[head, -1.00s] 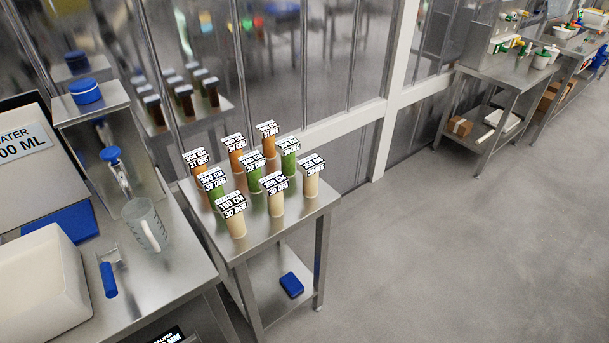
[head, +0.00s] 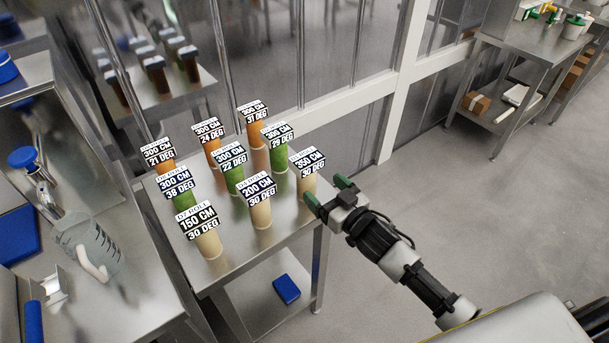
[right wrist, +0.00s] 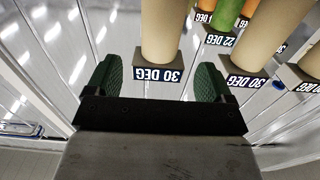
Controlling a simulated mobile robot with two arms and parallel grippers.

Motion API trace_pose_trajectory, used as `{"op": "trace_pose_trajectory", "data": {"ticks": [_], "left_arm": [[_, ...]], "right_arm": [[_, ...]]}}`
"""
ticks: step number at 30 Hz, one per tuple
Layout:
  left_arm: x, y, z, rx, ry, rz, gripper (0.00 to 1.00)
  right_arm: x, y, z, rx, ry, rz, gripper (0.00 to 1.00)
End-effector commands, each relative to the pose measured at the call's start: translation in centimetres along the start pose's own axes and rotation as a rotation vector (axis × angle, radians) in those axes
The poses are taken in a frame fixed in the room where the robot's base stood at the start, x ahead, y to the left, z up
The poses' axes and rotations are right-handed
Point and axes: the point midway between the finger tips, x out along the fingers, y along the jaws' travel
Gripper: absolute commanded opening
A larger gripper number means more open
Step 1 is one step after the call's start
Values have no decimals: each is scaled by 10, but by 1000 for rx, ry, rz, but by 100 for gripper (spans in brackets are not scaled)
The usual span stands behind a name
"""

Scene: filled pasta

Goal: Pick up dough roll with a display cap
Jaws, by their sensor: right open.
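Several capped dough rolls stand upright on a small steel table (head: 285,243). The cream ones are marked 350 CM (head: 306,186), 200 CM (head: 262,215) and 150 CM (head: 209,243); green (head: 279,184) and orange (head: 260,160) ones stand behind and to the left. Black-and-white display caps cover their tops. My right gripper (head: 327,193) is open just right of the 350 CM roll. In the right wrist view, a cream roll (right wrist: 163,35) with a 30 DEG cap shows between the two green fingers (right wrist: 155,80); contact cannot be told. My left gripper is not in view.
A steel counter on the left holds a clear measuring jug (head: 90,245) and a blue-handled tool (head: 34,320). A blue block (head: 286,289) lies on the lower shelf. A glass wall runs behind the table. The floor on the right is open.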

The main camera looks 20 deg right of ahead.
Motion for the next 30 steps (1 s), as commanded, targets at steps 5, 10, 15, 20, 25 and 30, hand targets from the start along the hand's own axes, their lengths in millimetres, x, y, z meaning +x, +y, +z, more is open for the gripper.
{"op": "trace_pose_trajectory", "data": {"ticks": [5, 10, 15, 20, 25, 30], "left_arm": [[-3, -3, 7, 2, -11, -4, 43], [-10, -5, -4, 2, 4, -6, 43], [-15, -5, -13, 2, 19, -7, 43], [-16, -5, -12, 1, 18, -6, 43], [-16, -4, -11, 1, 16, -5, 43], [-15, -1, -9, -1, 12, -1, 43]], "right_arm": [[18, 0, 0, -1, -1, 1, 83], [36, -2, -3, 1, -1, 2, 83], [62, -3, -1, -1, -1, 2, 83], [71, -3, 0, -1, -2, 2, 83], [71, -3, 1, -1, -2, 1, 83], [71, -3, 1, -1, -2, 1, 60]]}}
